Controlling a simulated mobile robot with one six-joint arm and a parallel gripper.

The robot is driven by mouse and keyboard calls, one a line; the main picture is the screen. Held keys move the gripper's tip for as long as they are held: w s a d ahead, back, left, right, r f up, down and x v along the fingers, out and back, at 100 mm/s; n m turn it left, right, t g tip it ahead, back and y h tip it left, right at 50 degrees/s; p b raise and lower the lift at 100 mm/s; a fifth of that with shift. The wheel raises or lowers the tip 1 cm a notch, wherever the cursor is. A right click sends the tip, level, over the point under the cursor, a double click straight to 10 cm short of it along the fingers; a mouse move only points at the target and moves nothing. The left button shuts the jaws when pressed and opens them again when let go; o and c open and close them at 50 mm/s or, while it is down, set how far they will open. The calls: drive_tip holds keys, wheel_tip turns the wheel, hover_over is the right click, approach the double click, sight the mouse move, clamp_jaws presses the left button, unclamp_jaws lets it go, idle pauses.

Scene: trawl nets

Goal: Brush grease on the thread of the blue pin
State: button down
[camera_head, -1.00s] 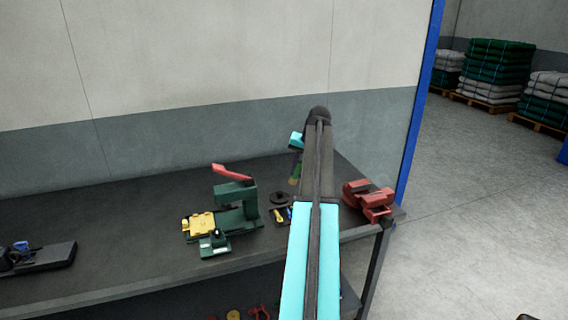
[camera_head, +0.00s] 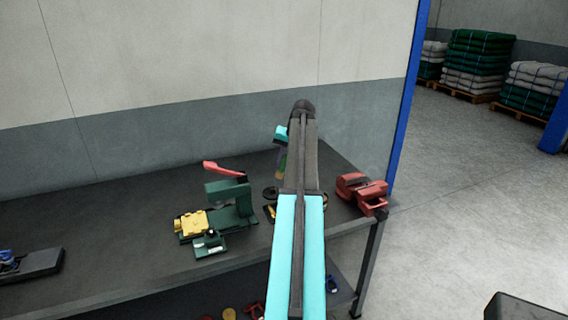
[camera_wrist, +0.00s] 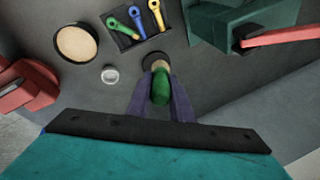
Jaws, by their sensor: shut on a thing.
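My gripper (camera_wrist: 162,105) is shut on a green-handled tool (camera_wrist: 160,88), probably the brush, pointing down toward the bench. Below its handle is a dark round piece with a tan top; I cannot tell whether that is its tip or a separate holder. A blue pin (camera_wrist: 137,20) lies between a green and a yellow one in a small dark tray (camera_wrist: 122,40), ahead of my gripper. A round tin with tan contents (camera_wrist: 76,42), possibly grease, stands left of the tray. In the head view my gripper (camera_head: 282,157) is partly behind my arm, which hides the blue pin.
A green press (camera_head: 230,205) with a red lever stands left of my arm. A red vise (camera_head: 362,193) is at the bench's right end. A small pale ring (camera_wrist: 110,75) lies near the tin. A dark fixture with a blue part (camera_head: 32,268) is far left.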

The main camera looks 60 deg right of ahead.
drive_tip(key=shift+f+b, duration=1.05)
drive_tip(key=shift+f, duration=1.05)
